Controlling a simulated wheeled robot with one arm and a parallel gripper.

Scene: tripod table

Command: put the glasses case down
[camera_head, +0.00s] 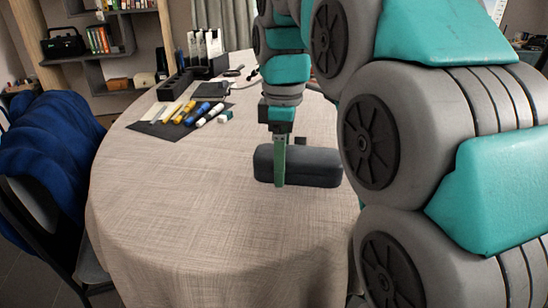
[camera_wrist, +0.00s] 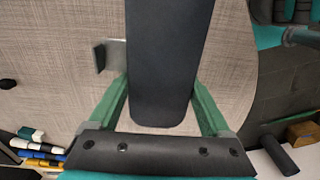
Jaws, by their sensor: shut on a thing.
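The glasses case (camera_head: 315,167) is a dark grey, rounded long box, held level at the table's right part. My gripper (camera_head: 280,170) points down and is shut across it, with one green finger on its near side. In the wrist view the case (camera_wrist: 165,50) lies lengthwise between both green fingers (camera_wrist: 160,95). It is at or just above the cloth of the round table (camera_head: 180,230); I cannot tell if it touches. Part of the case's right end is close to my arm in the head view.
A black mat (camera_head: 146,127) with several markers (camera_head: 190,112) lies at the back left. A black organizer (camera_head: 176,86) stands behind it. A small dark object (camera_head: 300,141) is just behind the case. A chair with blue cloth (camera_head: 50,145) stands left. The table's front left is clear.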

